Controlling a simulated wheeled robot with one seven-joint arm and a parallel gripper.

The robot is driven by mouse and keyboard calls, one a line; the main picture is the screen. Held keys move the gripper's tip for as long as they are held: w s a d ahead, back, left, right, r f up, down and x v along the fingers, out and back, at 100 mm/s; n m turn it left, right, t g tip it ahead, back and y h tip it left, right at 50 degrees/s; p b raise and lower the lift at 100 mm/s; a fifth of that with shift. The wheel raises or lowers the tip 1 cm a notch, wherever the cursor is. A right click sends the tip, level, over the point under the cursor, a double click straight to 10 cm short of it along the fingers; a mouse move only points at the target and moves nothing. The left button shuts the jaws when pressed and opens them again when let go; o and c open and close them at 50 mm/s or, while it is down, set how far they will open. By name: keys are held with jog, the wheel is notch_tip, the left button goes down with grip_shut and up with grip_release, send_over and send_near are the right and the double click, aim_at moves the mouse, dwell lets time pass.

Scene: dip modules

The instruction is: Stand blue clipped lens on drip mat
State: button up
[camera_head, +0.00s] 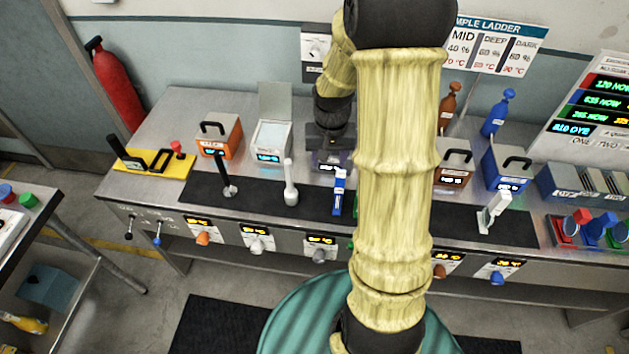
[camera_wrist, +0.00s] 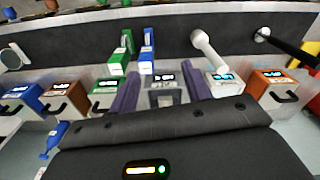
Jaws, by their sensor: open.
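My gripper (camera_wrist: 160,84) is open and empty, over the row of modules behind the strip, around a grey module in the wrist view. In the head view my arm hides part of the strip.
On the strip stand a black stick (camera_head: 226,178), a white stick (camera_head: 290,185), a blue-and-white clip (camera_head: 339,192), a green clip (camera_wrist: 122,55) and a white clip with a disc (camera_head: 494,212). Orange (camera_head: 218,137) and blue (camera_head: 505,168) modules stand behind. A slotted rack (camera_head: 585,182) is at right.

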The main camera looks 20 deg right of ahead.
jog(key=s+a+r+n+t, duration=0.1)
jog(key=s+a+r+n, duration=0.3)
jog(key=s+a, duration=0.6)
jog(key=shift+s+r+t, duration=0.4)
jog(key=shift+r, duration=0.25)
jog(key=shift+s+b+x, duration=0.2)
jog(key=shift+b+x, duration=0.75)
